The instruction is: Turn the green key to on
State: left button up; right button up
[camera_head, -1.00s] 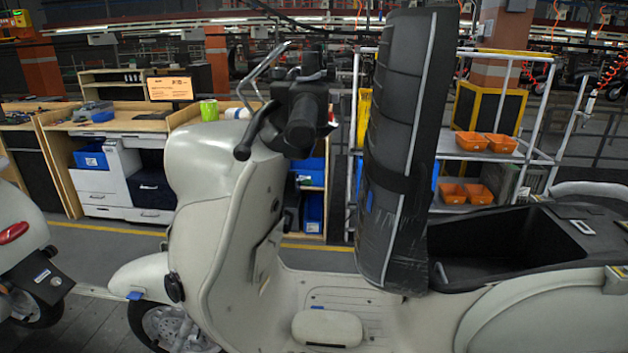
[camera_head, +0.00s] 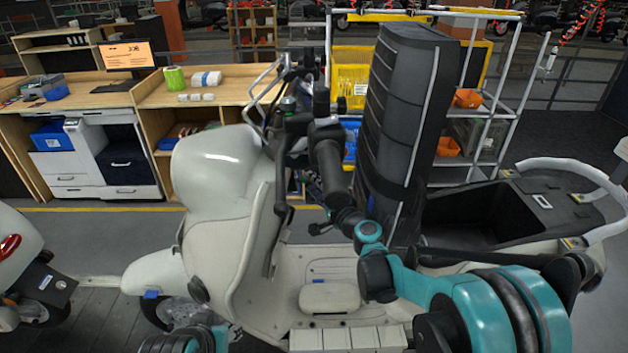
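I cannot make out the green key; the area below the handlebar is partly hidden by dark parts. My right gripper (camera_head: 322,226) reaches in from the right on a black and teal arm. It is near the rear side of the front shield, below the handlebar. Its dark fingers are small against the dark background, so their opening is unclear. Part of my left arm shows at the bottom left edge, but its gripper is not visible.
Another scooter (camera_head: 20,240) is at the left edge. A workbench (camera_head: 100,98) and a rack with orange bins (camera_head: 467,98) stand behind.

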jog(key=x, duration=0.7)
jog(key=shift+w+b, duration=0.15)
jog(key=shift+b, duration=0.15)
jog(key=shift+a+f, duration=0.1)
grip_shut()
jog(key=g+p, duration=0.1)
jog(key=m+g+h+p, duration=0.1)
jog(key=shift+f+p, duration=0.3)
jog(key=shift+f, duration=0.1)
